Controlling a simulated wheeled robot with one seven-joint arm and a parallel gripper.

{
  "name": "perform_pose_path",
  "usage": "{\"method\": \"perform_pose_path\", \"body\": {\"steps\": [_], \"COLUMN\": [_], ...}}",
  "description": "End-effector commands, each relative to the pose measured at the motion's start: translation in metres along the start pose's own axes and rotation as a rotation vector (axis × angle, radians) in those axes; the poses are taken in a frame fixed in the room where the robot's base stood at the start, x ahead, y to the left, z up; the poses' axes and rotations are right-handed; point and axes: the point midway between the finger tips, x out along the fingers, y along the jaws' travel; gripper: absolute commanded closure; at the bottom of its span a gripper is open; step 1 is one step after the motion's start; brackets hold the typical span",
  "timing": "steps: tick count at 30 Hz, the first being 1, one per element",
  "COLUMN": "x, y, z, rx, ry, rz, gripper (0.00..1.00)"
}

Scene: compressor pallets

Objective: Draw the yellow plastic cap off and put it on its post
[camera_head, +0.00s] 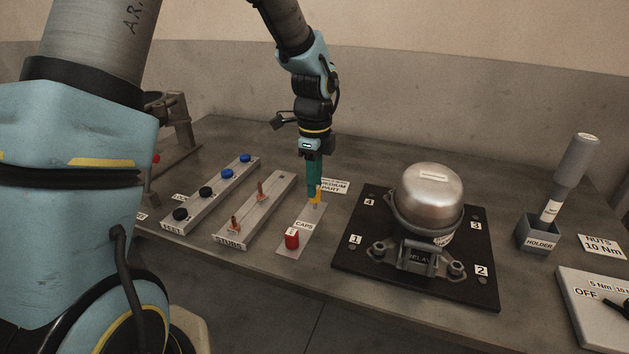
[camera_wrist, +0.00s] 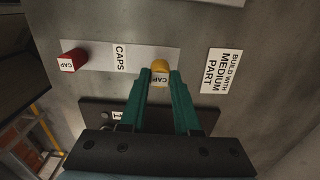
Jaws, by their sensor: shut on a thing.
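The yellow plastic cap (camera_wrist: 160,66) is between the fingertips of my gripper (camera_wrist: 160,77), and a CAP label shows on its side. In the head view the yellow cap (camera_head: 318,194) is at the far end of the caps strip (camera_head: 303,226), under my gripper (camera_head: 315,190). My gripper points down with its green fingers shut on the cap. I cannot tell whether the cap touches the strip or a post, since the fingers hide part of it. A red cap (camera_head: 292,239) stands at the near end of the strip.
The compressor (camera_head: 430,195) sits on a black plate (camera_head: 345,254) to the right. The studs rail (camera_head: 277,206) and feet rail (camera_head: 208,208) lie to the left. A holder (camera_head: 538,235) with a grey tool stands farther right. A medium part label (camera_head: 336,186) lies behind the strip.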

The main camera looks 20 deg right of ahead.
Motion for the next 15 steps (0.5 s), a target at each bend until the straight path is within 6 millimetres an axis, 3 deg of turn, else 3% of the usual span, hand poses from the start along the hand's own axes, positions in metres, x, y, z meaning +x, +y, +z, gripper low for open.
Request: {"method": "perform_pose_path", "body": {"steps": [15], "x": [0.013], "y": [0.000], "z": [0.000], "rx": [0.000], "ry": [0.000], "rz": [0.000], "gripper": [1.00]}}
